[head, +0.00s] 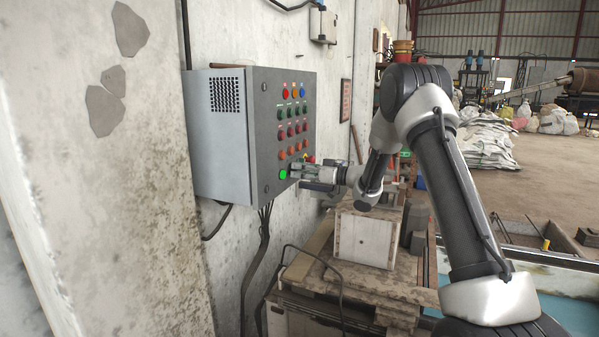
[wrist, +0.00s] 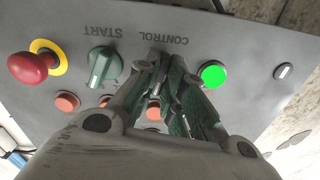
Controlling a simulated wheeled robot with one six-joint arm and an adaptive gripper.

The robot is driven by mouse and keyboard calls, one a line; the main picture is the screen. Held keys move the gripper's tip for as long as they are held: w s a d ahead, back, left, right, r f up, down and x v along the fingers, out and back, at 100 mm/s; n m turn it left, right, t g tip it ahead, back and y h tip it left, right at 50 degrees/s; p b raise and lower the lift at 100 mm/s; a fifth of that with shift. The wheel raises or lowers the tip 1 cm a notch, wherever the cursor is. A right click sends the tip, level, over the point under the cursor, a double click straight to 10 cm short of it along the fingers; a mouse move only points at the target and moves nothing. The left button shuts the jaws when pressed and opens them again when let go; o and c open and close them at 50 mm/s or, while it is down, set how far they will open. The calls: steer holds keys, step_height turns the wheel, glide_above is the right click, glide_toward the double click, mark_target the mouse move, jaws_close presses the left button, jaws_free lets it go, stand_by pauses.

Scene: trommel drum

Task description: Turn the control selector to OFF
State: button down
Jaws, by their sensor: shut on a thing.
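The control panel (head: 280,130) is a grey box on the wall in the head view. In the wrist view its face (wrist: 255,75) appears upside down. My gripper (wrist: 163,65) is shut at the spot under the CONTROL label (wrist: 163,40); its fingers cover the control selector there almost wholly, so its pointing direction cannot be told. In the head view my gripper (head: 300,172) reaches the lower part of the panel's front. A green START selector (wrist: 103,66) is just left of the fingers in the wrist view, and a lit green button (wrist: 213,74) is just right.
A red mushroom button on a yellow ring (wrist: 35,66) is at the left of the wrist view. Orange buttons (wrist: 67,102) lie near the fingers. A pale box (head: 366,235) stands on a cluttered bench below my arm. Cables (head: 262,245) hang under the panel.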

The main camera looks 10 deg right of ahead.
steer(key=n, duration=0.7)
stand_by(0.6)
steer(key=c, duration=1.5)
jaws_free()
steer(key=shift+d, duration=0.15)
steer(key=v, duration=1.2)
